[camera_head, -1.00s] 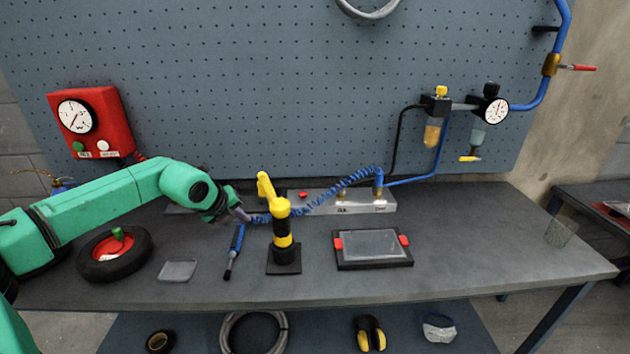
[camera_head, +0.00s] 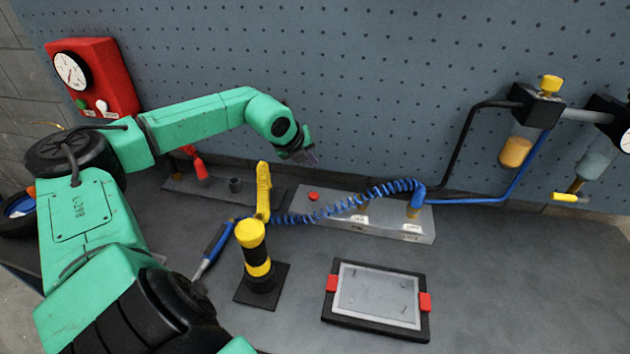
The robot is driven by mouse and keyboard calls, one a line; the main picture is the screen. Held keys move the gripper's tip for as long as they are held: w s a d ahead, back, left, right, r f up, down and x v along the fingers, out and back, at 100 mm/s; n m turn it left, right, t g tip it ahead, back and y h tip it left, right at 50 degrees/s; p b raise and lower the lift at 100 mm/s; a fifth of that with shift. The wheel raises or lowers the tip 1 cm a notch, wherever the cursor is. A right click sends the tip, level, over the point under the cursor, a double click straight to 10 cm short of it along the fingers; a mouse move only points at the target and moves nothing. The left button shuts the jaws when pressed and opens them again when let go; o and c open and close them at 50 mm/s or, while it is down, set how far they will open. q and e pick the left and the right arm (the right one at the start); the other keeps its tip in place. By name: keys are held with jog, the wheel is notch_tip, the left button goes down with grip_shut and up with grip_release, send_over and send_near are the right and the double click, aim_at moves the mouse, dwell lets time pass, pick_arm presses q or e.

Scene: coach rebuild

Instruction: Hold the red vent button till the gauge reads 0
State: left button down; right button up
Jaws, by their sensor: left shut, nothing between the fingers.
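The red button (camera_head: 313,196) is a small red cap on the left part of the grey metal block (camera_head: 335,216) at the back of the bench. One round white gauge (camera_head: 626,143) is cut off by the right edge. Another round gauge (camera_head: 70,70) sits on a red box at the far left. Neither reading is legible. My left gripper (camera_head: 308,158) points right and down, above the button in the picture and apart from it. It is shut and empty, and its fingertips are small and hard to make out. My right gripper is out of view.
A blue coiled hose (camera_head: 350,201) runs to the block's right end. A yellow and black upright tool (camera_head: 256,250) stands in front of the block. A framed tray (camera_head: 330,290) with red clips lies at front right. The pegboard (camera_head: 400,90) rises close behind.

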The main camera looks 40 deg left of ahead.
aim_at(316, 194)
pick_arm(q)
jog(key=f, duration=0.2)
jog(key=w+f+b, duration=0.1)
jog(key=f, duration=0.1)
jog(key=shift+d, duration=0.1)
notch_tip(316, 194, down, 5)
jog(key=b, duration=0.3)
jog(key=shift+s, duration=0.15)
jog(key=shift+f+b, duration=0.2)
jog(key=shift+b, duration=0.25)
jog(key=shift+r, duration=0.1)
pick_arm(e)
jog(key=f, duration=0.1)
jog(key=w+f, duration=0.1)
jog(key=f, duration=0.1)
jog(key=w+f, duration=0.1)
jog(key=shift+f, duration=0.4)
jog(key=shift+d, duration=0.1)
pick_arm(q)
jog(key=shift+f+b, duration=0.4)
jog(key=shift+b, duration=0.3)
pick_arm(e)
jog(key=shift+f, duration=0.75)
pick_arm(q)
jog(key=shift+f+b, duration=0.55)
jog(key=shift+b, duration=0.15)
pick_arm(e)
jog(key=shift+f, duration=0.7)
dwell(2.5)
